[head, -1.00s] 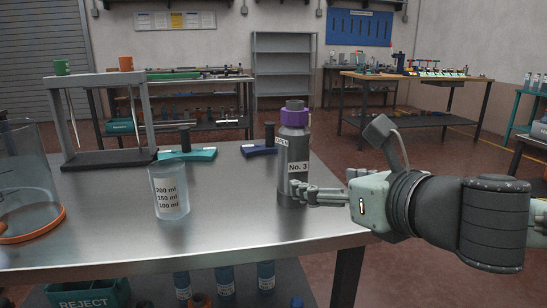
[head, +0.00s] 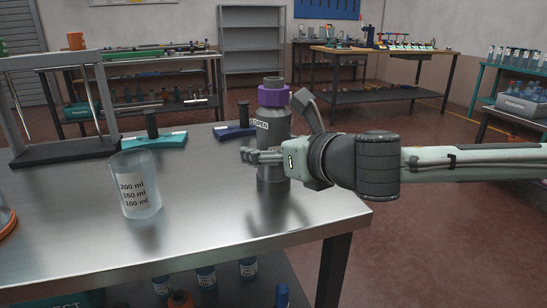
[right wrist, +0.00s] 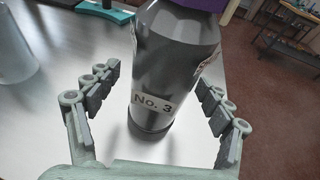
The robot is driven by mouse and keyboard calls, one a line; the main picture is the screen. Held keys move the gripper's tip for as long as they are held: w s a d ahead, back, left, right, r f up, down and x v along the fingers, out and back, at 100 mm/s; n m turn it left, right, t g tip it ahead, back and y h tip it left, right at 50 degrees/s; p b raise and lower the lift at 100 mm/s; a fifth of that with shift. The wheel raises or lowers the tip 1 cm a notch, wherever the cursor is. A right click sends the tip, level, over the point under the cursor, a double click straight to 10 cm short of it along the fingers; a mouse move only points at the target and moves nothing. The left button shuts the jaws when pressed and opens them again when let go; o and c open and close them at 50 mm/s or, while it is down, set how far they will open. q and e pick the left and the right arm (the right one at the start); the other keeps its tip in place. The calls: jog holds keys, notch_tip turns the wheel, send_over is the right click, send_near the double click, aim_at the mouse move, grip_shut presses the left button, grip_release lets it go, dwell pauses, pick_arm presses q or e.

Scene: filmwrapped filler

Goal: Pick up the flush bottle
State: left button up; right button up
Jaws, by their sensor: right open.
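The flush bottle is a grey metal bottle (head: 272,122) with a purple collar, a grey cap and an "OPEN" label. It stands upright on the steel table (head: 215,205), near its right edge. In the right wrist view the bottle (right wrist: 165,70) shows a "No. 3" label. My right gripper (head: 248,156) reaches in from the right at the bottle's lower body. In the right wrist view its two fingers (right wrist: 158,98) are spread on either side of the bottle, with gaps visible on both sides. My left gripper is not in view.
A clear measuring beaker (head: 136,190) marked in ml stands left of the bottle. A blue stand (head: 236,130) and a teal stand (head: 153,138) lie behind. A grey frame (head: 62,105) stands at the left. The table front near the bottle is clear.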

jog(key=shift+w, duration=0.1)
jog(key=shift+c, duration=0.5)
grip_shut()
jog(key=shift+r, duration=0.2)
